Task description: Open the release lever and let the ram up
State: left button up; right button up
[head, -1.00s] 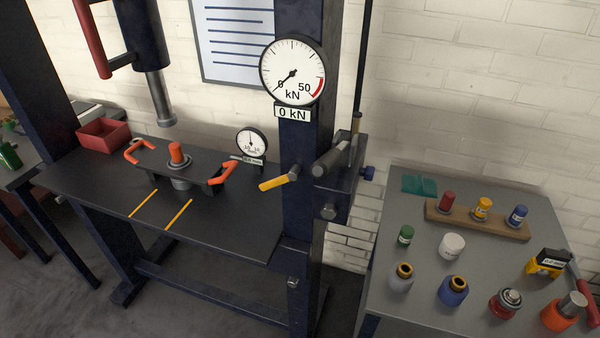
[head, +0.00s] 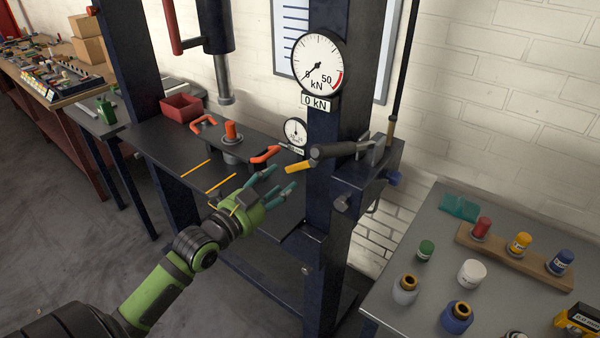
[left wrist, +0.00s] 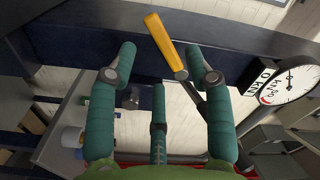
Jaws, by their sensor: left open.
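The release lever (head: 298,167) has a yellow grip and sticks out from the press column, pointing left and slightly down. It also shows in the left wrist view (left wrist: 164,40), beyond and between the two outer fingertips. My left gripper (head: 282,179) has teal fingers spread open and empty, just left of and below the lever; I cannot tell whether they touch. The ram (head: 223,86) hangs from its dark cylinder, with a gap above the orange-topped part (head: 231,132) on the press bed. The large gauge (head: 318,63) needle points near 0, and its plate (head: 316,103) reads 0 kN. My right gripper is not in view.
A small dial gauge (head: 295,131) and orange-handled fixture stand on the bed (head: 165,140). A grey table (head: 425,235) with several bottles is at the right. A red bin (head: 182,107) stands behind.

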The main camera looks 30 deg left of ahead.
aim_at(296, 170)
pick_arm(q)
jog(key=shift+w+d+r, duration=0.1)
jog(key=shift+w+r, duration=0.15)
jog(key=shift+w, duration=0.2)
jog(key=w+p, duration=0.1)
jog(key=w, duration=0.3)
jog(key=shift+w+d+f+p, duration=0.15)
jog(key=shift+w+p, duration=0.2)
jog(key=shift+p, duration=0.05)
jog(key=shift+w, duration=0.4)
jog(key=shift+w+d, duration=0.15)
jog(key=shift+w, duration=0.05)
jog(key=shift+f, duration=0.1)
grip_shut()
